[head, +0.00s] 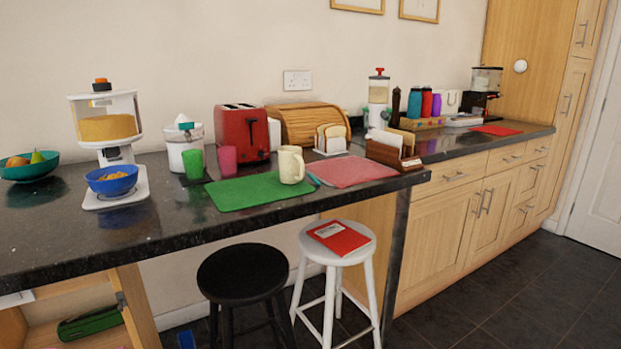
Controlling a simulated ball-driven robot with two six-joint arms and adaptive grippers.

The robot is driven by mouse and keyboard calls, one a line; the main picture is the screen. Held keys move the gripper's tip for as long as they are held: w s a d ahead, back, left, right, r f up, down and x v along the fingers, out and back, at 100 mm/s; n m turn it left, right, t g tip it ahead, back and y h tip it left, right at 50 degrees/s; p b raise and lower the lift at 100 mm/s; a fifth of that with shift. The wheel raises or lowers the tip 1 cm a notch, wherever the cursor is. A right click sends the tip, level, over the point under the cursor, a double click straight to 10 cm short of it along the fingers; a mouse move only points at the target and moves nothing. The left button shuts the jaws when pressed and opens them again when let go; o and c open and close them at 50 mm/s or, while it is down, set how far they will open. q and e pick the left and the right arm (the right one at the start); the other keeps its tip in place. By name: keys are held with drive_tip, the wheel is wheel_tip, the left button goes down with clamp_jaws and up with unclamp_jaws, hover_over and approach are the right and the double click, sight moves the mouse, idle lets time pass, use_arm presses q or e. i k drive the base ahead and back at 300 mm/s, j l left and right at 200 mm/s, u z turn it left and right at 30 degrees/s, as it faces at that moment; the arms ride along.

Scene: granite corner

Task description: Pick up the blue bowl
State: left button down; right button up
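The blue bowl (99,184) sits on the white base of a cereal dispenser (107,120) at the left of the dark counter. It is upright and holds orange-brown pieces that look like cereal. The dispenser's body rises just behind and above the bowl. Neither of my grippers shows in the head view.
The granite counter (50,245) is clear in front of the bowl. A teal fruit bowl (30,171) stands to its left. A white canister (185,150), green cup (193,164) and pink cup (227,161) stand to its right. Two stools, black (243,272) and white (338,243), stand below.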

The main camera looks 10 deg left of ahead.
sight(115, 183)
drive_tip(key=u, duration=1.35)
